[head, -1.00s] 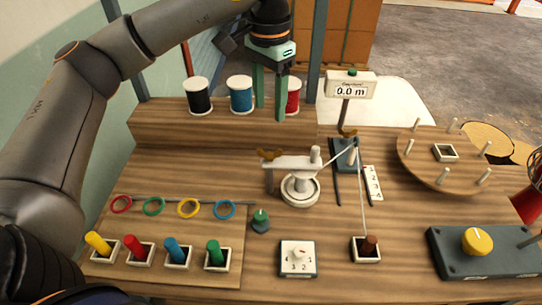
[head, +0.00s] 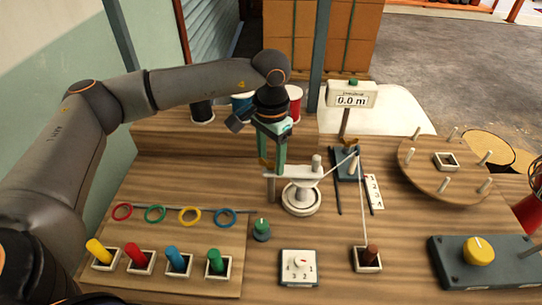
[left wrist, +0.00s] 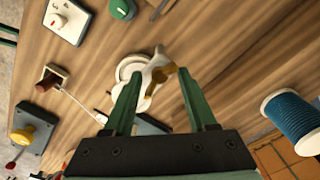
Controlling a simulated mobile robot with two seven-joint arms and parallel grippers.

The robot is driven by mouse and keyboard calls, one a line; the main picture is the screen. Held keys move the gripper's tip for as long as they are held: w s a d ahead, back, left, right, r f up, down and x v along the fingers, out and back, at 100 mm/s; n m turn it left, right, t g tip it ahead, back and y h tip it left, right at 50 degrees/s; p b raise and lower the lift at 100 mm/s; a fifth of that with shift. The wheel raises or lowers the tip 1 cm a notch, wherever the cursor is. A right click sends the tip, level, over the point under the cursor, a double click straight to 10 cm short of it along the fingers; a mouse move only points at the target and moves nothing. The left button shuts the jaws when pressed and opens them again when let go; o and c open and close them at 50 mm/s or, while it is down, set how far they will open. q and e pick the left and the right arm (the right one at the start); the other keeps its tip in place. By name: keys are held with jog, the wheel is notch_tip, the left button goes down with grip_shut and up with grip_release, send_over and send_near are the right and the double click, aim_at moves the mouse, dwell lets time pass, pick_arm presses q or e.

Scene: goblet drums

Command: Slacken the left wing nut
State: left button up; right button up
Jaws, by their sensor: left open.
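The left wing nut, a small gold piece, sits on the end of the white arm (head: 293,172). In the left wrist view the gold wing nut (left wrist: 155,80) shows between the two fingertips. My left gripper (head: 271,165) points down over that end of the arm, with green fingers apart, one on each side of the nut. I cannot tell whether they touch it. In the head view the gripper mostly hides this nut. A second gold wing nut (head: 350,142) sits on the dark stand farther right. My right gripper is not in view.
The white arm's round base (head: 301,200) stands beneath it. A green knob (head: 261,230) and a numbered dial (head: 299,267) are nearer. Thread spools (head: 202,112) stand on the raised shelf behind. A peg wheel (head: 445,170) is at right.

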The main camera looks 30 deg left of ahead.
pick_arm(q)
grip_shut()
dwell(0.4)
